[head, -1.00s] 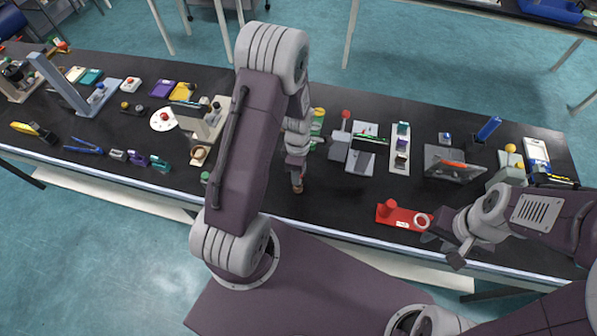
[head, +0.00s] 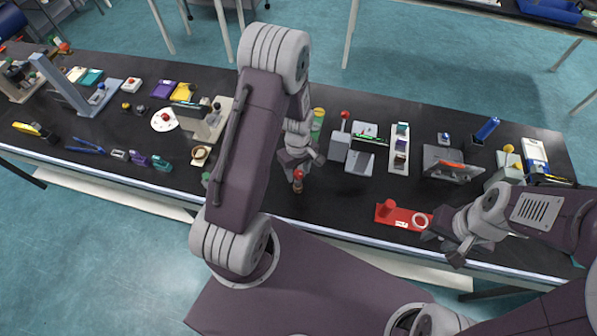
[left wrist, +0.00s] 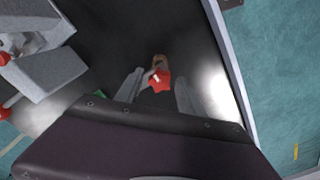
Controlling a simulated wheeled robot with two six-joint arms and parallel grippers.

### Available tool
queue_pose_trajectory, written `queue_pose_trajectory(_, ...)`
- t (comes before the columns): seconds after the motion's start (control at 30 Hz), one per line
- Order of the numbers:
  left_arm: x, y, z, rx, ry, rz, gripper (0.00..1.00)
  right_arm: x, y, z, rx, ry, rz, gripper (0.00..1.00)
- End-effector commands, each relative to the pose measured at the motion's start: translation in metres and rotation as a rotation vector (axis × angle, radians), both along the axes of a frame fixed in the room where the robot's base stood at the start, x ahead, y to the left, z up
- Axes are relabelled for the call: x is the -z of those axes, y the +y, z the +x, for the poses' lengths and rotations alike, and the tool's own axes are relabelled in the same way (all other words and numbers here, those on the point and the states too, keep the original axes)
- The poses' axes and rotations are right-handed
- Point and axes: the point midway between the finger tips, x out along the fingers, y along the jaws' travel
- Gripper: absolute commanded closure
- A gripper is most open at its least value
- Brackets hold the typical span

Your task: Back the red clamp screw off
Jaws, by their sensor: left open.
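The red clamp screw has a star-shaped red knob (left wrist: 160,80), seen between my left fingers in the left wrist view. In the head view the red knob (head: 298,175) tops a small brownish piece (head: 297,188) on the black table, near its front edge. My left gripper (head: 300,166) is open above and around the knob; its two fingers (left wrist: 158,90) stand apart on either side, with gaps to it. My right gripper (head: 442,247) is at the front right beside a red bracket (head: 398,215), its fingers seemingly apart and empty.
A grey device (head: 360,160) stands right of the left gripper and also shows in the left wrist view (left wrist: 42,68). A green-yellow cylinder (head: 317,124) is behind it. Table between gripper and red bracket is clear.

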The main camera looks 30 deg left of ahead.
Motion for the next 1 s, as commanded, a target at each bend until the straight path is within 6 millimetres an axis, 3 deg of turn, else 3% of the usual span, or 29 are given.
queue_pose_trajectory(0.2,-0.0008,0.0001,-0.0002,0.325,0.000,0.000,0.54,-0.0045,0.0000,0.0000,0.000,0.000,0.000,0.64)
queue_pose_trajectory(0.4,-0.0004,0.0001,-0.0002,0.420,0.000,0.000,0.54,-0.0049,0.0000,0.0000,0.000,0.000,0.000,0.64)
queue_pose_trajectory(0.6,-0.0005,0.0001,-0.0004,0.735,0.000,0.000,0.54,-0.0085,0.0000,0.0000,0.000,0.000,0.000,0.64)
queue_pose_trajectory(0.83,0.0001,0.0002,-0.0003,0.786,0.000,0.000,0.54,-0.0081,0.0000,0.0000,0.000,0.000,0.000,0.64)
queue_pose_trajectory(0.87,0.0001,0.0001,-0.0004,0.786,0.000,0.000,0.60,-0.0081,0.0000,0.0000,0.000,0.000,0.000,0.64)
queue_pose_trajectory(1.0,0.0001,0.0001,-0.0004,0.785,0.000,0.000,0.99,-0.0081,0.0000,0.0000,0.000,0.000,0.000,0.64)
